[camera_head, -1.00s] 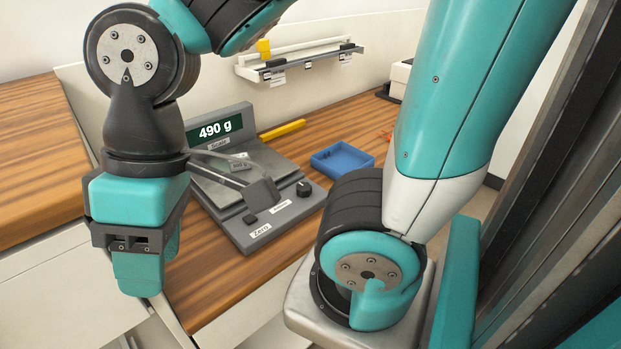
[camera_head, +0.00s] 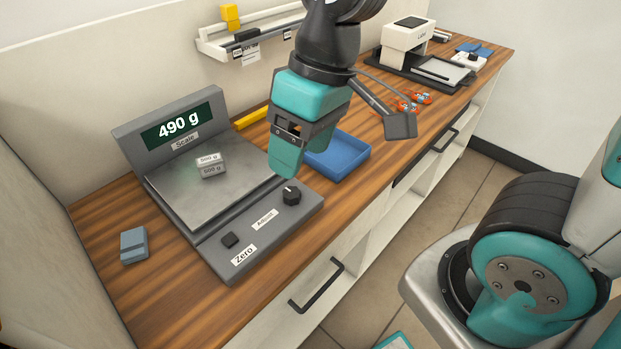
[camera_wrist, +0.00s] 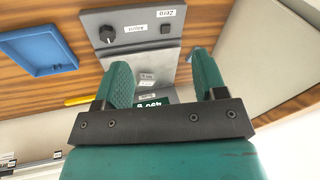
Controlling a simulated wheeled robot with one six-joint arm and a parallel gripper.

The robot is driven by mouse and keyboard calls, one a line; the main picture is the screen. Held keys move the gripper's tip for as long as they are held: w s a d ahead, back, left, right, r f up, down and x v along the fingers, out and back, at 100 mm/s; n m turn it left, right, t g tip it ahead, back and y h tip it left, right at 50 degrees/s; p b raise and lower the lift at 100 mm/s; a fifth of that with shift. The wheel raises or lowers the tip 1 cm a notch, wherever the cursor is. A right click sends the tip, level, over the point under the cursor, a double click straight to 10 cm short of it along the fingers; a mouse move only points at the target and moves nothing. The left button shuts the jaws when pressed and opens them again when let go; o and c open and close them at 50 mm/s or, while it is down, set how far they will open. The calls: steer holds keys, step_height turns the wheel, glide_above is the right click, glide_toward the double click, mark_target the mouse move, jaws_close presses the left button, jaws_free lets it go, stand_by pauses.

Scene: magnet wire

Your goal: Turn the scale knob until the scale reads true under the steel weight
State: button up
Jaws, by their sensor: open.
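The grey scale (camera_head: 215,220) stands on the wooden counter, its display (camera_head: 178,126) reading 490 g. The steel weight (camera_head: 210,166), labelled 500 g, sits on the scale's plate. The black knob (camera_head: 291,194) is on the scale's front panel at the right, by the "Adjust" label; it also shows in the wrist view (camera_wrist: 107,35). My gripper (camera_head: 285,165) is above the scale's right side, close to the knob in the head view but apart from it in the wrist view. It is open, with nothing between its fingers (camera_wrist: 160,82).
A black Zero button (camera_head: 230,240) is on the panel's left. A blue tray (camera_head: 340,158) lies right of the scale, and a yellow object (camera_head: 252,118) behind it. A blue-grey block (camera_head: 133,245) lies left. A printer (camera_head: 406,45) stands farther right.

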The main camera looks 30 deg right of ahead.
mark_target(291, 191)
steer(key=w+d+f+m+h+p, duration=0.1)
steer(key=w+d+f+h, duration=0.1)
steer(key=w, duration=0.4)
steer(key=w+d+f+m+h, duration=0.1)
steer(key=w+f, duration=0.2)
steer(key=w, duration=0.4)
steer(key=f, duration=0.8)
steer(key=f+b, duration=0.1)
steer(key=f, duration=0.8)
steer(key=shift+s+d, duration=0.1)
steer(key=shift+d, duration=0.1)
steer(key=shift+c, duration=0.5)
steer(key=c, duration=0.8)
steer(key=shift+m, duration=0.3)
steer(key=shift+m, duration=0.3)
steer(key=shift+d+m+p, duration=0.1)
steer(key=shift+m+p, duration=0.75)
steer(key=shift+m, duration=1.65)
